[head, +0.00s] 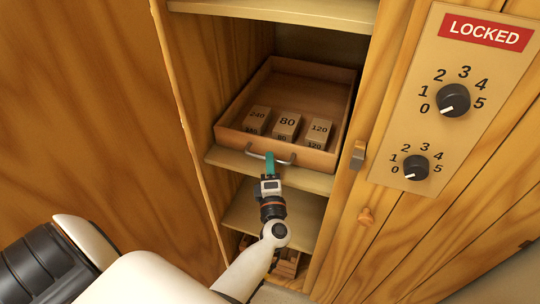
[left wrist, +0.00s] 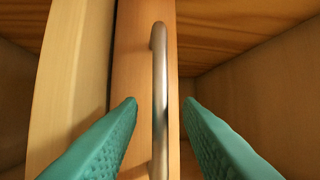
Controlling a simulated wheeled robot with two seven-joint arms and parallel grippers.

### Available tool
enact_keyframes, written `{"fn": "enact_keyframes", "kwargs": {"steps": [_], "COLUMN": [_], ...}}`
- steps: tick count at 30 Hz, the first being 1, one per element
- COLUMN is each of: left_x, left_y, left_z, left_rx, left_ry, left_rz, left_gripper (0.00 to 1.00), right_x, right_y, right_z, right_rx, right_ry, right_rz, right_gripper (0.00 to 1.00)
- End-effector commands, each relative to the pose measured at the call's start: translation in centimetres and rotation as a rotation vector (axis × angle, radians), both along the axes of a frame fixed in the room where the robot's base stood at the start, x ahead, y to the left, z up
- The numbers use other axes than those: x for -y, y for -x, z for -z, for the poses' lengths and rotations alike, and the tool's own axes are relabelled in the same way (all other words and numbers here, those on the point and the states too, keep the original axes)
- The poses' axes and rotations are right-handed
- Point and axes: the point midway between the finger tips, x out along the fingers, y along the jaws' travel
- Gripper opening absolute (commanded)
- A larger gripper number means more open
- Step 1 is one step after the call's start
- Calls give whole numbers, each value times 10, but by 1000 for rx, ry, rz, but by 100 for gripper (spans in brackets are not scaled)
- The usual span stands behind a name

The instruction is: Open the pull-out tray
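The pull-out tray (head: 232,137) is a shallow wooden drawer on a shelf inside the open cabinet. Its front lies close to the shelf's front edge. A curved metal handle (head: 287,161) is fixed to its front, and the handle (left wrist: 160,75) also shows close up in the left wrist view. My left gripper (head: 270,160), with teal fingers, is at the handle. In the left wrist view the fingers (left wrist: 160,103) are open on either side of the bar, with a gap to it on both sides. My right gripper is out of view.
Three blocks marked 240 (head: 258,114), 80 (head: 287,121) and 120 (head: 320,128) sit in the tray. A panel (head: 390,130) with two dials and a LOCKED sign is at right. A lower shelf (head: 300,207) lies below, and a wooden panel (head: 90,110) stands at left.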

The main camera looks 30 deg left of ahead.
Motion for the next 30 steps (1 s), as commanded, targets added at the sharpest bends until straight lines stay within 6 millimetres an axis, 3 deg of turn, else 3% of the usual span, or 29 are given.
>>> {"fn": "enact_keyframes", "kwargs": {"steps": [6, 15, 21, 30], "left_x": [-12, -13, -13, -12], "left_y": [-16, -17, -17, -17], "left_z": [-3, -3, -3, -3], "left_rx": [-1, -1, -1, -1], "left_ry": [-1, 0, 0, 0], "left_rz": [0, 0, 0, 1], "left_gripper": [32, 32, 1, 0], "right_x": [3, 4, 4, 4], "right_y": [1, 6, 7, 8], "right_z": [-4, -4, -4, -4], "right_rx": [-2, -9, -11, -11], "right_ry": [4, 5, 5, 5], "right_rz": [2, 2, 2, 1], "right_gripper": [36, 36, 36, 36]}}
